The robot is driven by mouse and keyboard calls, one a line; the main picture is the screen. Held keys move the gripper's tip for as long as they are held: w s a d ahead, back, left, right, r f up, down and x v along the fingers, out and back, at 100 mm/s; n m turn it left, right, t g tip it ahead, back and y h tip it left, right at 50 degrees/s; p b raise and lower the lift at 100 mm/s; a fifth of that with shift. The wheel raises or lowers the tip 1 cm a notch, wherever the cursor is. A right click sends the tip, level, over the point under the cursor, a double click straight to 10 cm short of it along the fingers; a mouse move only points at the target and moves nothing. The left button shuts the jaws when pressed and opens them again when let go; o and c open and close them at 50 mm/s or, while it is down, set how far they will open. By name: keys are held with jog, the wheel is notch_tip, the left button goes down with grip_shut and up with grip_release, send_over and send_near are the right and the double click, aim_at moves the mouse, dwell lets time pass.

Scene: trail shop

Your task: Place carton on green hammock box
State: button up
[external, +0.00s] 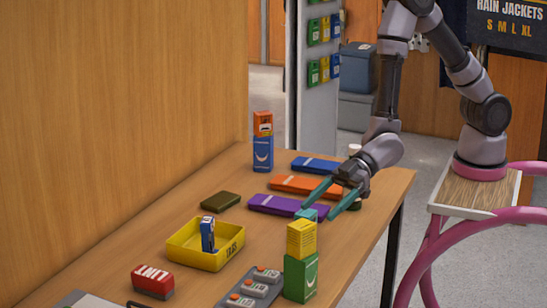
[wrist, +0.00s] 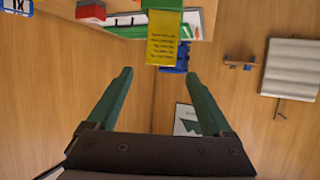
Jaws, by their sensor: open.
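A yellow carton (external: 301,240) with dark printed lines sits upright on top of the green hammock box (external: 300,279), which has a white curved mark, near the table's front. The carton also shows in the wrist view (wrist: 167,40), at the top centre, with a bit of green at the top edge. My gripper (external: 320,211) is open and empty. Its teal fingers lie behind and above the carton, apart from it as far as I can see. A small teal piece (external: 308,214) shows just behind the carton's top; I cannot tell what it is.
A yellow bin (external: 185,250) holds a blue item (external: 207,234). An orange box stands on a blue box (external: 263,154). Flat purple (external: 288,205), orange (external: 305,186) and blue packs lie behind. A red block (external: 153,280) and grey tray (external: 250,290) are nearby.

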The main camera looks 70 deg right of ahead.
jog(key=shift+v, duration=2.3)
jog(key=w+d+r+m+t+h, duration=0.2)
jog(key=w+d+r, duration=0.3)
jog(key=w+d, duration=0.15)
jog(key=w+d+r+m+t+h, duration=0.1)
jog(key=w+d+r+m+h, duration=0.3)
jog(key=d, duration=0.4)
jog(key=w+d+r+m+t+h, duration=0.15)
jog(key=d+r, duration=0.25)
jog(key=d, duration=0.4)
jog(key=d+r+m+g+h, duration=0.1)
jog(key=d+r+m, duration=0.15)
jog(key=d, duration=0.55)
jog(key=s+d+r+m+h, duration=0.1)
jog(key=s+d+r+m, duration=0.2)
jog(key=s+d, duration=0.5)
jog(key=s+d+r+m+g+h, duration=0.1)
jog(key=s+d+r+m, duration=0.3)
jog(key=s+d, duration=0.4)
jog(key=shift+r+m, duration=0.3)
jog(key=shift+r, duration=0.1)
